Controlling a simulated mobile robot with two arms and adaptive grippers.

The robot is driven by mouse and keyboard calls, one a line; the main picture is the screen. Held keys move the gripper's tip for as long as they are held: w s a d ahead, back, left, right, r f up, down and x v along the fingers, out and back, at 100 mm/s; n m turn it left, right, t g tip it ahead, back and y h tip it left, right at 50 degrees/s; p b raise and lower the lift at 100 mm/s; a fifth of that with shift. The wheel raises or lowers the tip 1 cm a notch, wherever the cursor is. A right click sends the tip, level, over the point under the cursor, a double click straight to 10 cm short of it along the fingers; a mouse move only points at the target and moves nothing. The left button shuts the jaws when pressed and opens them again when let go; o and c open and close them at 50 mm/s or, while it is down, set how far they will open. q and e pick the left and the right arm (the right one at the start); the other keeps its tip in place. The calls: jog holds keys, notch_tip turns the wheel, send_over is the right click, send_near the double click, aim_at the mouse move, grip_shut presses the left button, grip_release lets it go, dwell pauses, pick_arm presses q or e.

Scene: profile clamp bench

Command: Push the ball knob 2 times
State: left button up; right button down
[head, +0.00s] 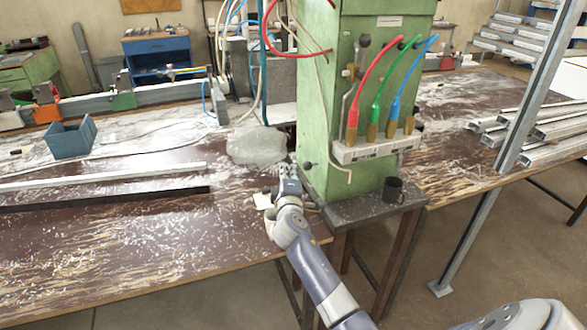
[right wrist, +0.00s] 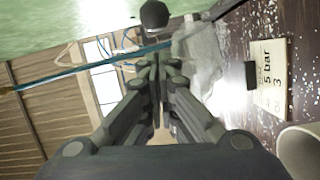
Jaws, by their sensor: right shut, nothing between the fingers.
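A small black ball knob (head: 308,166) sits low on the green machine column (head: 341,115). In the right wrist view a black ball knob (right wrist: 154,14) shows at the top, against green metal, just above the fingertips in the picture. My right gripper (head: 286,170) is beside the lower left part of the column, to the left of the knob. In the wrist view its fingers (right wrist: 155,62) are together with nothing between them. I cannot tell whether they touch the knob. My left gripper is not in view.
A black mug (head: 392,190) stands at the column's foot. A card reading "5 bar 3" (right wrist: 271,78) lies on the bench by the gripper. Metal profiles (head: 105,178) lie at left.

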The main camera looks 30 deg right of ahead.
jog(key=shift+s+d, duration=0.35)
jog(key=shift+d, duration=0.45)
